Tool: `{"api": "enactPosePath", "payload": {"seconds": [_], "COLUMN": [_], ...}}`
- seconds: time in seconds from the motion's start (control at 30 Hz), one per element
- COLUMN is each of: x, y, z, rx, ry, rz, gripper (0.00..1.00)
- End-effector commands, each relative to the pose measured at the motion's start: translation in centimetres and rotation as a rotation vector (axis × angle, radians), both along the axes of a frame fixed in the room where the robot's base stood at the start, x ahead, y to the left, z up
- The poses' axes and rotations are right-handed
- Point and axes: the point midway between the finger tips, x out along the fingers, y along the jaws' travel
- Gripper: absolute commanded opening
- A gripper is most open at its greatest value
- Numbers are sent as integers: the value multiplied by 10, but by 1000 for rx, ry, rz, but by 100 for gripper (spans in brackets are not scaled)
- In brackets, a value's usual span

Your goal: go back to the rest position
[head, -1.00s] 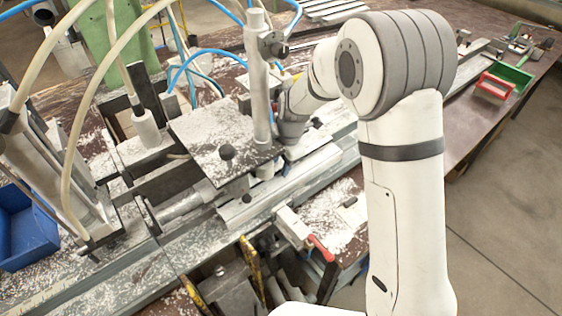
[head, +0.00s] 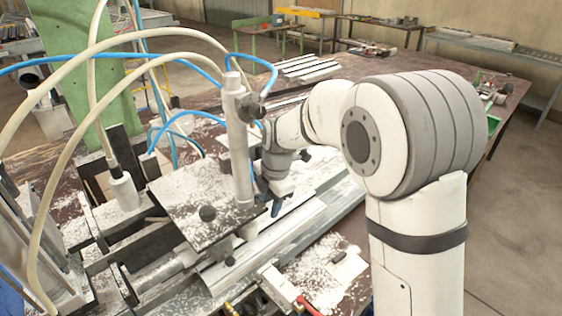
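My arm rises at the right of the head view and bends over toward the clamp bench. My gripper (head: 268,204) points down just right of the upright grey post (head: 238,140), above the pale profile (head: 265,240) on the bench. Its dark fingertips are small and partly merge with the background, so I cannot tell how far apart they are. I see no object clearly held in it. The chip-covered clamp plate (head: 190,190) lies left of the gripper, with a black knob on it.
Blue and cream hoses (head: 60,65) arch over the left of the bench. A red-handled clamp (head: 303,303) sits at the front edge. A green bin (head: 493,124) shows partly behind my arm. Open floor (head: 520,230) lies at right; other tables stand at the back.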

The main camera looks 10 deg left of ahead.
Motion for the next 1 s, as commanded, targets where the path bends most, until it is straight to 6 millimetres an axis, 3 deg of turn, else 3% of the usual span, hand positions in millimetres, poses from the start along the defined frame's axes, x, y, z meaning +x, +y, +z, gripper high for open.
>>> {"api": "enactPosePath", "payload": {"seconds": [0.17,0.27,0.37,0.5,0.7,0.9,1.0], "x": [-3,-11,-29,-62,-121,-180,-200], "y": [-10,-33,-67,-118,-180,-224,-236], "z": [9,25,48,74,96,99,96], "rx": [2,6,17,45,113,208,252], "ry": [1,5,11,22,36,49,55], "rz": [-66,-217,-464,-867,-1438,-1956,-2138], "gripper": [45,45,45,45,45,45,45]}}
